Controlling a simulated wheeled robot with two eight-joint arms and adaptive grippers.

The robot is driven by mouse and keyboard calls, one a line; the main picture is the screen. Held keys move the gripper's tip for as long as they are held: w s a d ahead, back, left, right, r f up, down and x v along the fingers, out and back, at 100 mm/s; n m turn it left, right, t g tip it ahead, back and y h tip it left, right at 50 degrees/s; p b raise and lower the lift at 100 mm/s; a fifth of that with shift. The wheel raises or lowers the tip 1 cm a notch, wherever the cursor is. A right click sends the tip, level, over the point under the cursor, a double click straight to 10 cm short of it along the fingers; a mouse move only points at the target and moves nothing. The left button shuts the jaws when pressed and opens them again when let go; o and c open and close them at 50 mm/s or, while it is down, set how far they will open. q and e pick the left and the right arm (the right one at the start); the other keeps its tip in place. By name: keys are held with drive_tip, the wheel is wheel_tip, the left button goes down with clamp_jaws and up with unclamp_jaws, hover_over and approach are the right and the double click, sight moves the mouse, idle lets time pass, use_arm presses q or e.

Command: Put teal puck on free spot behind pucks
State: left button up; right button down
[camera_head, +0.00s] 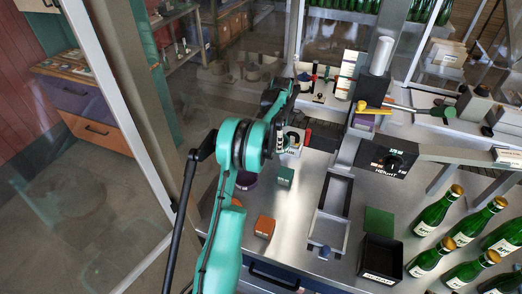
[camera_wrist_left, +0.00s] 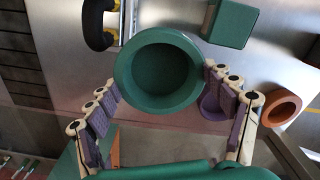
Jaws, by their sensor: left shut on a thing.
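The teal puck (camera_wrist_left: 160,75), round with a recessed centre, is between the fingers of my left gripper (camera_wrist_left: 161,80) in the left wrist view. The fingers are shut on its two sides, and it appears to be held above the metal table. A purple puck (camera_wrist_left: 211,108) is partly hidden behind the right finger. An orange puck (camera_wrist_left: 281,107) lies farther right, apart from it. In the head view my teal left arm hides most of the gripper and the held puck. A purple round piece (camera_head: 245,180) shows beside the arm. My right gripper is not in view.
A teal block (camera_head: 285,176) and an orange block (camera_head: 265,226) stand on the table right of the arm. A metal-framed channel (camera_head: 316,236), a black bin (camera_head: 380,262) and several green bottles (camera_head: 436,212) are farther right. The machine's column rises behind.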

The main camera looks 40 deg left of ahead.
use_arm(q)
drive_tip(key=a+f, duration=0.1)
drive_tip(key=a, duration=0.1)
drive_tip(key=s+a+f, duration=0.1)
drive_tip(key=a+f, duration=0.1)
drive_tip(key=a, duration=0.1)
drive_tip(key=s+a+f, duration=0.1)
drive_tip(key=a+f, duration=0.1)
drive_tip(key=a, duration=0.1)
drive_tip(key=shift+f, duration=0.1)
drive_tip(key=shift+w+f, duration=0.1)
drive_tip(key=shift+f, duration=1.9)
drive_tip(key=shift+f+b, duration=0.1)
drive_tip(key=shift+b, duration=0.3)
drive_tip(key=o, duration=1.1)
drive_tip(key=shift+o, duration=0.2)
